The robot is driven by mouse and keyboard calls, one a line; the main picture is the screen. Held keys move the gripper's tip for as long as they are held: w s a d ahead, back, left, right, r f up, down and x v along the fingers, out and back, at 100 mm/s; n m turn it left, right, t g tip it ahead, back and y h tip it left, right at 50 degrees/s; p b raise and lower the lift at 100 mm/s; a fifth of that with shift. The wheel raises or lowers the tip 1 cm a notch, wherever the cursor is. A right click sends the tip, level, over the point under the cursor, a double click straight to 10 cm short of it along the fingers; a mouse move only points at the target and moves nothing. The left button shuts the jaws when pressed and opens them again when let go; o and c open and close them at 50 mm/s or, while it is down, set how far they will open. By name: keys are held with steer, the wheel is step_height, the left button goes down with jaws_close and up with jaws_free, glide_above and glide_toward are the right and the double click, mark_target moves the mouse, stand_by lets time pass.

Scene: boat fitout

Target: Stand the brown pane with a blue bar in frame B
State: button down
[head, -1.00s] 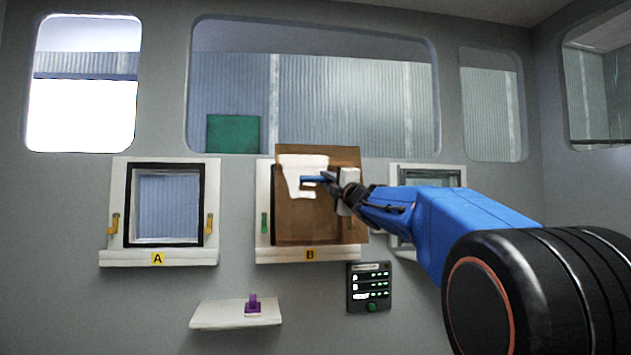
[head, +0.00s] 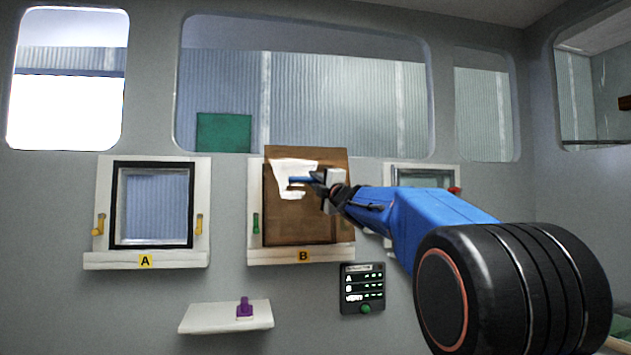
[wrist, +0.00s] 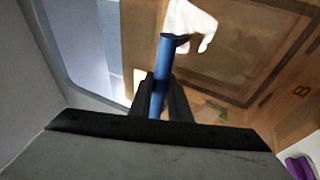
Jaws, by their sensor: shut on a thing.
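The brown pane (head: 315,218) is translucent, with a bright white reflection on its upper left. It stands nearly upright against frame B (head: 300,256), covering its opening, with its top edge above the frame's top. My gripper (head: 308,181) is shut on the pane's blue bar (head: 298,181). In the wrist view the blue bar (wrist: 163,75) runs between my two fingers (wrist: 159,95), with the brown pane (wrist: 240,40) behind. The green latch (head: 256,223) shows left of the pane; the frame's right side is mostly hidden. I cannot tell whether the pane's lower edge is seated on the sill.
Frame A (head: 147,261), with yellow latches, is at left. Another white frame (head: 450,178) is partly behind my arm. Below are a shelf (head: 205,319) with a purple-handled piece (head: 245,308) and a dark indicator panel (head: 363,289). The wall between shelf and frames is clear.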

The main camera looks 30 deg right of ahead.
steer(key=shift+w+d+f, duration=0.1)
steer(key=shift+w+d, duration=0.05)
steer(key=shift+w, duration=0.4)
steer(key=shift+w+d, duration=0.15)
steer(key=shift+w, duration=0.4)
